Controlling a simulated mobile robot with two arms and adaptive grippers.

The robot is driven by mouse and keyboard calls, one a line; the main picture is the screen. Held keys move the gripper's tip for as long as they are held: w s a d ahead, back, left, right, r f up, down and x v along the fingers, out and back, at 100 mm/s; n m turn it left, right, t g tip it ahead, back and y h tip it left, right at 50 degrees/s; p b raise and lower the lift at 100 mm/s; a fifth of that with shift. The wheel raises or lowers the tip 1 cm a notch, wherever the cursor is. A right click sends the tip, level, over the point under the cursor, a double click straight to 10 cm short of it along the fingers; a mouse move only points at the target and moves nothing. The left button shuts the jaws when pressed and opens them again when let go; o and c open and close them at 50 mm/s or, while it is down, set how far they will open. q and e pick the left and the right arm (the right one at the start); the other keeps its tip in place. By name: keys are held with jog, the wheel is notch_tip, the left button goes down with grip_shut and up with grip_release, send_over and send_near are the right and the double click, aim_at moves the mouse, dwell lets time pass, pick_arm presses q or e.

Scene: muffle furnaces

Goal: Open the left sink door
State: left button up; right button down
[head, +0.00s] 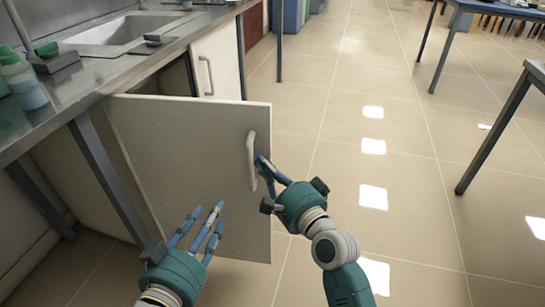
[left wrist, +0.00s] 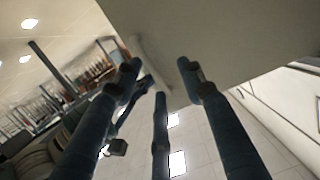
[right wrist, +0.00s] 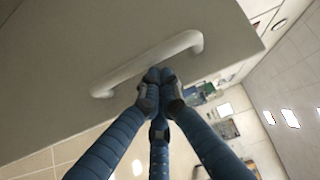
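The left sink door (head: 190,130) is a white panel that stands swung out from the cabinet under the counter. Its white bar handle (head: 251,160) is near the panel's free edge; it also shows in the right wrist view (right wrist: 145,63). My right gripper (head: 264,170) is at the handle, with its fingers drawn together (right wrist: 157,82) beside the bar. I cannot tell whether they touch it. My left gripper (head: 207,220) is open and empty in front of the door's lower part. In the left wrist view its fingers (left wrist: 158,80) are spread below the door panel.
The second cabinet door (head: 220,60) with its own handle is closed beside the dark opening. A metal counter leg (head: 110,180) stands in front of the cabinet at left. The sink (head: 120,32) and a bottle (head: 22,80) are on top. Tiled floor is clear at right, before tables.

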jog(key=s+p, duration=0.1)
jog(key=s+a+p, duration=0.1)
jog(key=s, duration=0.1)
jog(key=shift+s+a+r, duration=0.1)
jog(key=shift+s+a, duration=0.05)
jog(key=shift+s, duration=0.15)
pick_arm(q)
jog(key=s+a+f+g+y+p, duration=0.1)
jog(key=s+a+f+g, duration=0.2)
jog(key=s+f+g, duration=0.3)
jog(key=s+a+f+g+y+p, duration=0.2)
jog(key=s+a+f+g, duration=0.2)
jog(key=s+f, duration=0.5)
jog(key=s+g, duration=0.2)
jog(key=s, duration=0.2)
jog(key=shift+s+f, duration=0.35)
pick_arm(e)
jog(key=s, duration=0.1)
jog(key=s+a, duration=0.1)
jog(key=s, duration=0.1)
jog(key=s+a, duration=0.1)
jog(key=s, duration=0.1)
jog(key=shift+a, duration=0.1)
pick_arm(q)
jog(key=shift+d+r, duration=0.1)
